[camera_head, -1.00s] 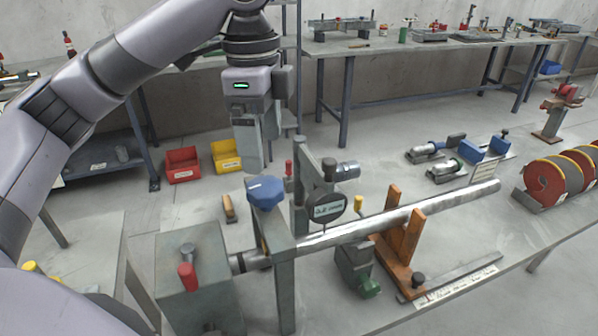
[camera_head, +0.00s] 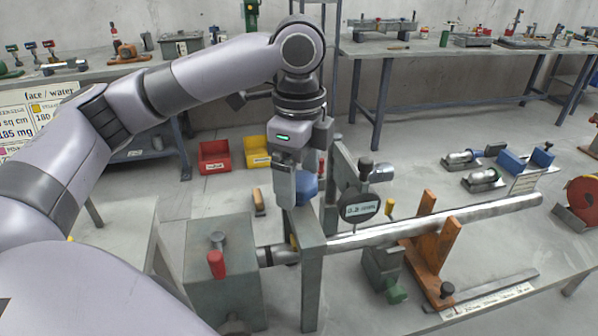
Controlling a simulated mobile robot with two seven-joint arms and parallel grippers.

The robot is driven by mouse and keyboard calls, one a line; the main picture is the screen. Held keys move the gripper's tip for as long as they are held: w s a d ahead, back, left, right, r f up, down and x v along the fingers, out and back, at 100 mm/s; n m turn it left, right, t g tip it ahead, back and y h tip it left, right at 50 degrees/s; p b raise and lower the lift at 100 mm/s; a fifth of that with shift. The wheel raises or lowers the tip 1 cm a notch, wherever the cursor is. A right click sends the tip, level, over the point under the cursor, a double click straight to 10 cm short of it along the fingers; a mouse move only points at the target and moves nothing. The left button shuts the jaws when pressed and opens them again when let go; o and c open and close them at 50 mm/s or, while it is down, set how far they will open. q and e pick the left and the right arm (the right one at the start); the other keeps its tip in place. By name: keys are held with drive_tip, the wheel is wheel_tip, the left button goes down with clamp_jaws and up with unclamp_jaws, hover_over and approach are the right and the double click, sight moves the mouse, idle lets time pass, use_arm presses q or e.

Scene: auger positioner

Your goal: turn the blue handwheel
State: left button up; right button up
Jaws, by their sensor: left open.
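The blue handwheel (camera_head: 307,189) sits on top of a grey upright frame (camera_head: 311,262) beside the long metal shaft (camera_head: 440,222). My left gripper (camera_head: 287,200) points down at the handwheel's left side and hides part of it. Its jaws are open, seen nearly edge-on, and I cannot tell whether a finger touches the wheel. My right gripper is not in view.
A grey box with a red-knobbed lever (camera_head: 216,264) stands left of the frame. A round dial gauge (camera_head: 360,208) stands close to its right. An orange-brown support (camera_head: 434,250) holds the shaft. Red (camera_head: 214,156) and yellow (camera_head: 257,151) bins lie behind.

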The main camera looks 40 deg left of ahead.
use_arm(q)
drive_tip(key=c, duration=1.1)
drive_tip(key=shift+o, duration=0.2)
drive_tip(key=shift+m, duration=0.3)
drive_tip(key=shift+m+p, duration=0.5)
drive_tip(key=shift+m, duration=3.8)
drive_tip(key=o, duration=1.1)
drive_tip(key=shift+c, duration=0.2)
